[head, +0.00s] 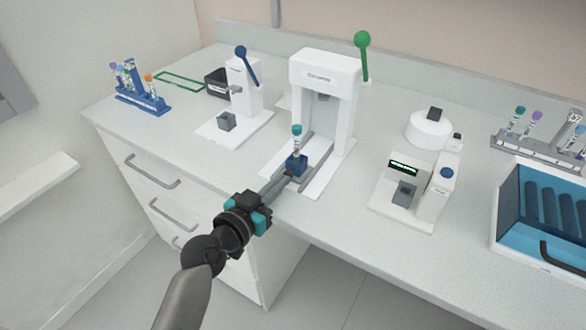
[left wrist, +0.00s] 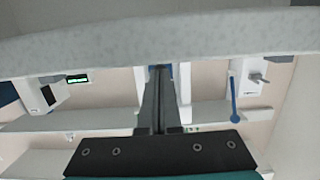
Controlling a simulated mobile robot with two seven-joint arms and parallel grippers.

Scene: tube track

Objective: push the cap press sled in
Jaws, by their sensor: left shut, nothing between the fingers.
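The white cap press (head: 325,72) stands on the counter, with a green-knobbed lever raised at its right side. Its sled (head: 297,166), a dark blue block, sits at the front end of the rails, outside the press frame. A teal-capped tube (head: 297,137) stands upright in it. My left gripper (head: 283,177) is shut and empty, its fingertips right at the front of the sled. Whether they touch it I cannot tell. In the left wrist view the shut fingers (left wrist: 160,100) point at a bit of blue, mostly hidden behind them. My right gripper is not in view.
A white device with a blue-knobbed lever (head: 240,90) stands left of the press, a blue tube rack (head: 141,98) farther left. Right are a small device with a display (head: 400,195), a round white device (head: 430,130) and a blue-lidded box (head: 540,215). The counter's front edge lies beneath my arm.

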